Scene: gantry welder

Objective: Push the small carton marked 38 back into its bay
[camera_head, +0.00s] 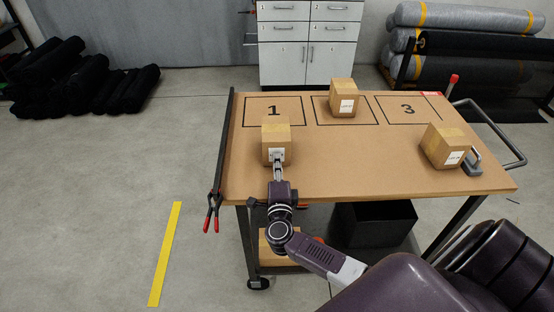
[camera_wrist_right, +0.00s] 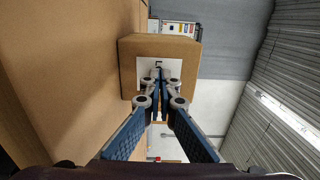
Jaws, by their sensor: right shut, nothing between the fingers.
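A small carton (camera_head: 276,134) stands on the cart top (camera_head: 350,170) at the front of the bay outlined around the 1 (camera_head: 273,110). Its white label faces me, partly covered by my fingers, and I cannot read its number. My right gripper (camera_head: 278,164) is shut and empty, its fingertips at the label. In the right wrist view, the closed fingertips (camera_wrist_right: 160,78) overlap the label on the carton (camera_wrist_right: 185,48); whether they touch is unclear. A second carton (camera_head: 342,88) stands in the middle bay. A third carton (camera_head: 440,142) stands near the right edge, turned slightly. My left gripper is out of view.
Bay 3 (camera_head: 408,109) is empty. A grey clamp-like part (camera_head: 473,160) is beside the third carton. A cabinet (camera_head: 310,45) stands behind the cart. The cart top's middle is clear.

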